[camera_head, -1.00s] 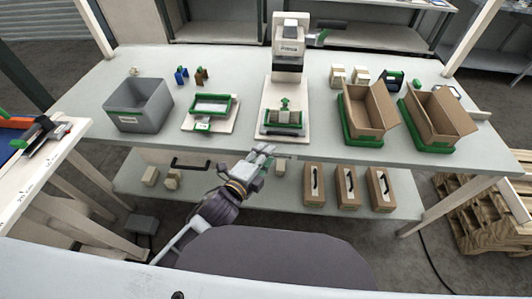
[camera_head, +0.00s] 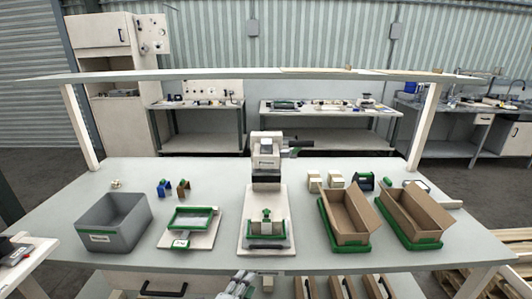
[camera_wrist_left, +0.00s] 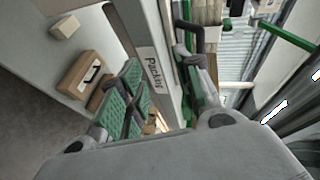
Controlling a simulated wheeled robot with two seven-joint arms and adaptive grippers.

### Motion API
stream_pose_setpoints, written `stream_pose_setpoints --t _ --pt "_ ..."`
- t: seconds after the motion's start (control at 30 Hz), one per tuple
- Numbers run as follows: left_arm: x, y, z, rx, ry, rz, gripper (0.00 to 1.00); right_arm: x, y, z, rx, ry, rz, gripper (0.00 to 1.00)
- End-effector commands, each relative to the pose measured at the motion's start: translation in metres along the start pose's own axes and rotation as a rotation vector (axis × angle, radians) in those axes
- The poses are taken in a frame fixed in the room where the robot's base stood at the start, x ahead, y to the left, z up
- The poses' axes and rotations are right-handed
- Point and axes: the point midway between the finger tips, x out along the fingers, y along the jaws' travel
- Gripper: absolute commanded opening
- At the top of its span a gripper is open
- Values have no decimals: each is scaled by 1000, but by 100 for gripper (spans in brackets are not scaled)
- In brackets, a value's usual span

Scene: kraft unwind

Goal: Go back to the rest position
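My left gripper (camera_head: 240,284) shows at the bottom edge of the head view, just below the front edge of the workbench (camera_head: 330,262); only its tip end is in view. In the left wrist view the left gripper (camera_wrist_left: 165,88) has its two green-padded fingers apart, with nothing seen held between them. A white strip labelled "Packing" (camera_wrist_left: 154,68) shows behind the gap. My right gripper is in neither view.
On the workbench stand a grey bin (camera_head: 112,222), a green-framed tray (camera_head: 190,220), a press-like device (camera_head: 267,190) and two open cardboard boxes (camera_head: 350,215), (camera_head: 415,212). Below is a lower shelf with brown boxes (camera_head: 345,288). A shelf beam (camera_head: 260,74) spans above.

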Motion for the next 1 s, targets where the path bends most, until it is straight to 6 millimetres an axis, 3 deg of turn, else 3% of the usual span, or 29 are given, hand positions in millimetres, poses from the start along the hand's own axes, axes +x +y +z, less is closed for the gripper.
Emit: stream_pose_setpoints --t 0.2,0.5,0.77,1.0 --pt "21 74 35 -110 -59 110 34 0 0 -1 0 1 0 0" --pt "30 178 84 -281 -158 249 34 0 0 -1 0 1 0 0" --pt "20 269 125 -438 -265 359 34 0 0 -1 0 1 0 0" --pt "-4 350 157 -588 -377 449 34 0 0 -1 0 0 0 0"
